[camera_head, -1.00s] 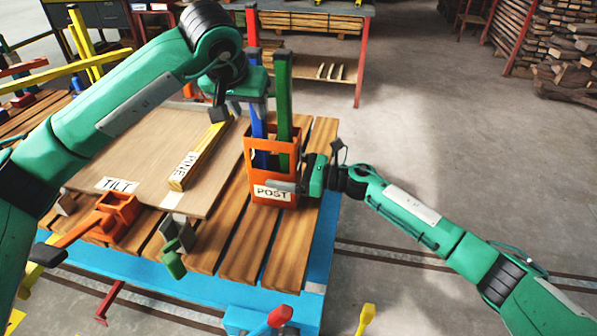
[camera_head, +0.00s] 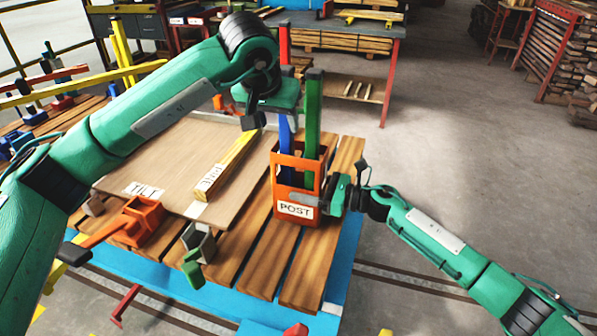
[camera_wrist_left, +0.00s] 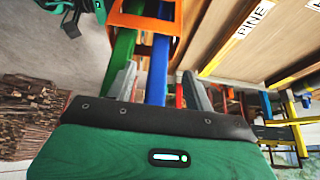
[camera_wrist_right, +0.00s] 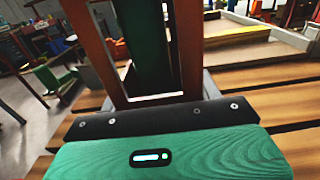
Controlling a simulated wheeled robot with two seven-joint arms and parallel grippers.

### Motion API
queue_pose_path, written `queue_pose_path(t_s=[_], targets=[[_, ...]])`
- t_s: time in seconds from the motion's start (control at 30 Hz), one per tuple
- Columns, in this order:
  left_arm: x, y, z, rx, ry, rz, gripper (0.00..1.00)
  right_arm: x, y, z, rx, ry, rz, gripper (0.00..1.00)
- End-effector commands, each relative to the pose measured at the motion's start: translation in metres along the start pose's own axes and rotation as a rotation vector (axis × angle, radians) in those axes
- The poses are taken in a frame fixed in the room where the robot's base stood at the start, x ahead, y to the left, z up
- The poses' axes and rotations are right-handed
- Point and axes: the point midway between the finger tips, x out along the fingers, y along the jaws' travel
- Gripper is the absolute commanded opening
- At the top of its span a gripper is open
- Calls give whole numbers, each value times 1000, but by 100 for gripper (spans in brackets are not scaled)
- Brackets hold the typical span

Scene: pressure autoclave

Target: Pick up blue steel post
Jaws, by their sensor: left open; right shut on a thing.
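The blue steel post (camera_head: 286,137) stands upright in an orange holder (camera_head: 283,172) labelled POST, beside a green post (camera_head: 313,115). My left gripper (camera_wrist_left: 160,85) is open, with its grey fingers on either side of the blue post, which also shows in the left wrist view (camera_wrist_left: 158,65). In the head view the left gripper's body (camera_head: 270,97) hides part of the post's upper length. I cannot tell whether the fingers touch it. My right gripper (camera_head: 327,192) is shut on the right side of the orange holder, whose frame fills the right wrist view (camera_wrist_right: 178,50).
The holder stands on a slatted wooden table (camera_head: 262,258) with a blue frame. A board (camera_head: 150,170) with a yellow PINE bar (camera_head: 228,163) lies left of it. An orange clamp (camera_head: 140,220) sits at the board's front. The floor right of the table is clear.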

Motion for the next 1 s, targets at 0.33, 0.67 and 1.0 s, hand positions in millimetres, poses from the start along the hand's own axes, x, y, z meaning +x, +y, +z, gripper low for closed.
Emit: queue_pose_path(t_s=[0.33, 0.67, 1.0], targets=[[-80, 8, -56, 2, -51, 9, 53, 0, 0, 0, 0, 0, -1, 34], [-125, 0, -87, 0, -94, -1, 53, 0, 0, 0, 0, 0, -1, 34], [-84, 0, -85, -1, -101, 1, 53, 0, 0, 0, 0, 0, -1, 34]])
